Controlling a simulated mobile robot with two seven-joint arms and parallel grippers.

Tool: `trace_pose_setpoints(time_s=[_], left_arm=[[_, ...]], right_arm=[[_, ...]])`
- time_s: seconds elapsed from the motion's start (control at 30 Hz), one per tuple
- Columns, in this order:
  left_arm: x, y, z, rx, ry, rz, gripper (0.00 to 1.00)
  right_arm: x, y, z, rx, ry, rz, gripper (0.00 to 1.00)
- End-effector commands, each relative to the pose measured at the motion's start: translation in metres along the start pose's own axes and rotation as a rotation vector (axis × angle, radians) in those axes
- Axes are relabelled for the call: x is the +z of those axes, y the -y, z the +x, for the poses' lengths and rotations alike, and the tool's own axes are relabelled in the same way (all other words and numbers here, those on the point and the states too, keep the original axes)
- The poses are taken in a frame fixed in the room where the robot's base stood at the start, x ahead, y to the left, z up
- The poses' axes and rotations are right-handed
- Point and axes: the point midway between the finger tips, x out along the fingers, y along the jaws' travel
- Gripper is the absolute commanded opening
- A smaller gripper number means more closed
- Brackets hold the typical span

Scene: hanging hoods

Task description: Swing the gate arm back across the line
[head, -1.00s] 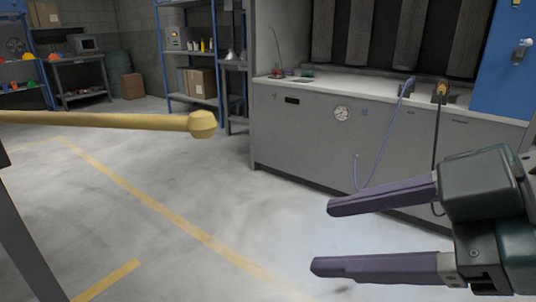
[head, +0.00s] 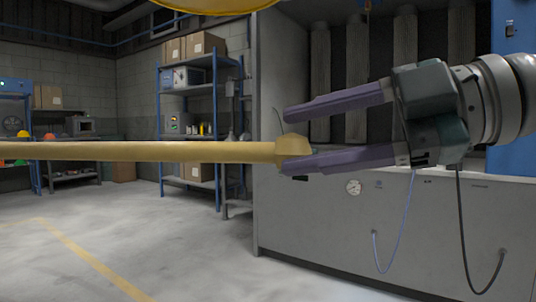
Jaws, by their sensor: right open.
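The gate arm (head: 150,151) is a long yellow pole that comes in from the left edge, nearly level, and ends in a faceted knob (head: 294,146) near the middle of the head view. My right gripper (head: 288,138) comes in from the right with its two purple fingers apart. The knob shows between the fingertips, close to the lower finger; I cannot tell whether they touch. The upper finger is clear above it. My left gripper is not in view.
A grey cabinet bench (head: 325,220) with a gauge and hoses stands behind the gripper. A blue shelf rack (head: 188,135) with boxes is at the back. A yellow rounded edge (head: 215,4) shows at the top. The floor at lower left, with a yellow line (head: 95,262), is clear.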

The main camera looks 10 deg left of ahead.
Motion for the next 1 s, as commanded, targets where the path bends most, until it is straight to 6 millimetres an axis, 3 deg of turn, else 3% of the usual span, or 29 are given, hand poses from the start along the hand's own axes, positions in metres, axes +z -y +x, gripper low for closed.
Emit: trace_pose_setpoints(time_s=[0.3,0.5,0.83,1.0], left_arm=[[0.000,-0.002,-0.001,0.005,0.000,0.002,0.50],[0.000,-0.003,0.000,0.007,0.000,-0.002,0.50],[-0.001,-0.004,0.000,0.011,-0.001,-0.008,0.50],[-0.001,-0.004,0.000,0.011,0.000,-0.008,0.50]], right_arm=[[-0.001,0.001,0.060,-0.003,-0.001,0.000,0.59],[0.000,0.001,0.084,-0.001,0.000,0.001,0.59],[0.000,0.001,0.088,-0.002,0.002,0.000,0.59],[0.000,0.001,0.088,-0.002,0.001,0.001,0.41]])
